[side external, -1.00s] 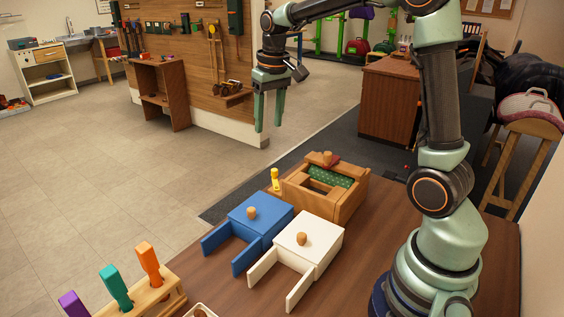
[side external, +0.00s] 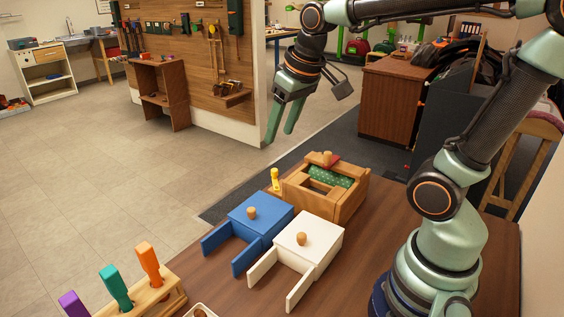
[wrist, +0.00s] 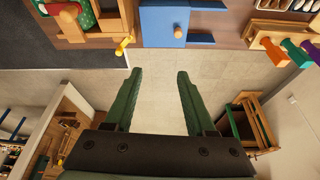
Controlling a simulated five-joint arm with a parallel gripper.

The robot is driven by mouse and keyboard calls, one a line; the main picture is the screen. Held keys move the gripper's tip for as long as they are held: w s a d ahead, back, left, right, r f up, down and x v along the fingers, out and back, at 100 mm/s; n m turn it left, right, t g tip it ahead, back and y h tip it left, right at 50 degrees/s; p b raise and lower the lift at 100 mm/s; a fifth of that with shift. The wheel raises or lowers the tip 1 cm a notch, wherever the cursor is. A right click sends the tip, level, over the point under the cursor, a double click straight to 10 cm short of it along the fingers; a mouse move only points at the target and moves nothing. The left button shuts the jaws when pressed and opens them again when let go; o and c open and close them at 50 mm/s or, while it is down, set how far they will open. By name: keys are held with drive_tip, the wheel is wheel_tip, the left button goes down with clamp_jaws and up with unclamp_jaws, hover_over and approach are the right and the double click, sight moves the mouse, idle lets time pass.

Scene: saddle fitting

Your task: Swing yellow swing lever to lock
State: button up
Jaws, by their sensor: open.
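The yellow swing lever (side external: 275,178) stands at the left side of a wooden box (side external: 347,208) on the table. In the wrist view the lever (wrist: 125,43) sticks out from the box's edge, ahead and left of my fingers. My gripper (side external: 279,138) is open and empty, in the air above and beyond the lever, its fingers pointing down and tilted left. In the wrist view my gripper (wrist: 158,75) shows both fingers apart with only floor between them. Green patterned material (side external: 338,176) and a small red piece show in the box top.
A blue box (side external: 262,214) and a white box (side external: 315,240), each with a wooden knob and open panels, stand in front of the wooden box. A wooden rack (side external: 160,297) with purple, teal and orange handles is at front left.

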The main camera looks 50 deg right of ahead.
drive_tip(key=shift+n+t, duration=0.6)
drive_tip(key=shift+t, duration=0.1)
drive_tip(key=shift+s+a+f, duration=0.3)
drive_tip(key=shift+s+a, duration=0.2)
drive_tip(key=shift+s, duration=0.3)
drive_tip(key=shift+s+a+f, duration=0.3)
drive_tip(key=shift+s+a, duration=0.15)
drive_tip(key=shift+s, duration=0.4)
drive_tip(key=shift+s+a+f, duration=0.3)
drive_tip(key=shift+s+a, duration=0.2)
drive_tip(key=shift+s, duration=0.3)
drive_tip(key=g, duration=0.6)
hover_over(275, 179)
wheel_tip(275, 179, down, 6)
drive_tip(key=f, duration=1.2)
drive_tip(key=shift+w+d, duration=0.25)
drive_tip(key=shift+w, duration=0.05)
drive_tip(key=shift+c, duration=0.3)
